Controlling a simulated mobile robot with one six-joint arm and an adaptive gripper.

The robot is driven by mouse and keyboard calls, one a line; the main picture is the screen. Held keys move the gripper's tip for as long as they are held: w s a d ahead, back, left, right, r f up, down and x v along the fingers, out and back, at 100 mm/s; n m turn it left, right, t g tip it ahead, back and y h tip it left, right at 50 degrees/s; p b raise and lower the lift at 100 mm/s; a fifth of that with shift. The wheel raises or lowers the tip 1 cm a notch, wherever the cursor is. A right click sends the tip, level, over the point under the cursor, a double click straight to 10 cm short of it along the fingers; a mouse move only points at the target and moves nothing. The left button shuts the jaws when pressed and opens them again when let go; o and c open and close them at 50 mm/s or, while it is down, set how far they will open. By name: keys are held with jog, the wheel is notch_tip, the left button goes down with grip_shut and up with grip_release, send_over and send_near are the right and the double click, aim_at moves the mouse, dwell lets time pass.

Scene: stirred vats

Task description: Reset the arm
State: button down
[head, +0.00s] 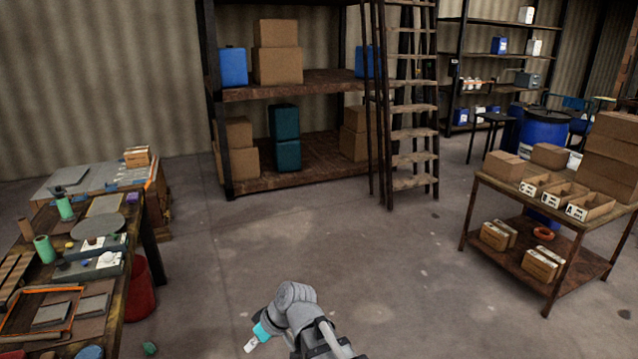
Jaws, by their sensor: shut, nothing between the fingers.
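My arm (297,303) reaches in from the bottom edge in the head view, a little left of the middle, with its grey rounded joint uppermost. A cyan piece with a small white end (251,344) sticks out to its lower left. I cannot make out any fingers. My gripper does not show in this view. The visible part of the arm appears clear of the furniture, over the concrete floor.
A cluttered workbench (122,290) stands at the left with a red bin (140,288) by it. A rusty table (484,183) with cartons stands at the right. A shelf rack (330,83) and a ladder (414,108) stand at the back. The middle floor (300,230) is clear.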

jog(key=d+m+h+p, duration=0.3)
jog(key=d+m+h, duration=0.4)
jog(key=d, duration=2.6)
jog(key=m, duration=0.4)
jog(key=shift+d+r+p, duration=0.25)
jog(key=shift+r+p, duration=0.05)
jog(key=shift+p, duration=0.1)
